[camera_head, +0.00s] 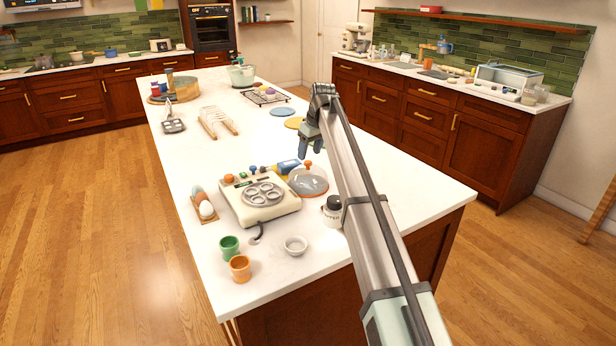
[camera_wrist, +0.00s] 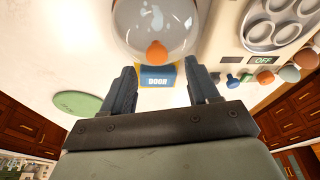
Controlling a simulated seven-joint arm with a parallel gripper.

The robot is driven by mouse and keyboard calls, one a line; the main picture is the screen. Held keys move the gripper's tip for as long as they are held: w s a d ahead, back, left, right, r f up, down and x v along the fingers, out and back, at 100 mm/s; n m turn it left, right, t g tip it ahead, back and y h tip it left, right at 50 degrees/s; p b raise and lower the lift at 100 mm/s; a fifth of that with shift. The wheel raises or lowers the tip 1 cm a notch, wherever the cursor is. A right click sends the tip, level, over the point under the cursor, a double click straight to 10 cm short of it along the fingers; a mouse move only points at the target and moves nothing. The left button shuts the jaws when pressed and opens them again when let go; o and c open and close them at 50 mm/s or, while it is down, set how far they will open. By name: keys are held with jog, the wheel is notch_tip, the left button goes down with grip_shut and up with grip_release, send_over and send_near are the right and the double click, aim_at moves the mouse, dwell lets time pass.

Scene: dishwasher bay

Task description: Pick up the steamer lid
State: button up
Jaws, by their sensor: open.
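The steamer lid (camera_head: 308,183) is a clear glass dome with an orange knob. It sits on the white counter, right of the cream egg steamer (camera_head: 258,200). In the wrist view the lid (camera_wrist: 150,22) is at the top centre, its orange knob (camera_wrist: 157,52) just beyond my fingertips. My gripper (camera_head: 310,144) is above the counter, behind the lid in the head view. In the wrist view my gripper (camera_wrist: 161,80) is open, with nothing held between its fingers. A blue lettered object (camera_wrist: 157,78) shows between the fingertips, beside the lid.
A blue-and-yellow object (camera_head: 287,168) lies close beside the lid. A dark jar with a white label (camera_head: 333,211) stands to its front right. An egg holder (camera_head: 203,207), two cups (camera_head: 240,268) and a small bowl (camera_head: 295,245) are nearer the front. The counter's right side is clear.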

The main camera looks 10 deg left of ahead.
aim_at(308, 162)
jog(key=x, duration=0.4)
jog(key=shift+w+d+f, duration=0.15)
jog(key=shift+f, duration=0.1)
grip_shut()
dwell(0.4)
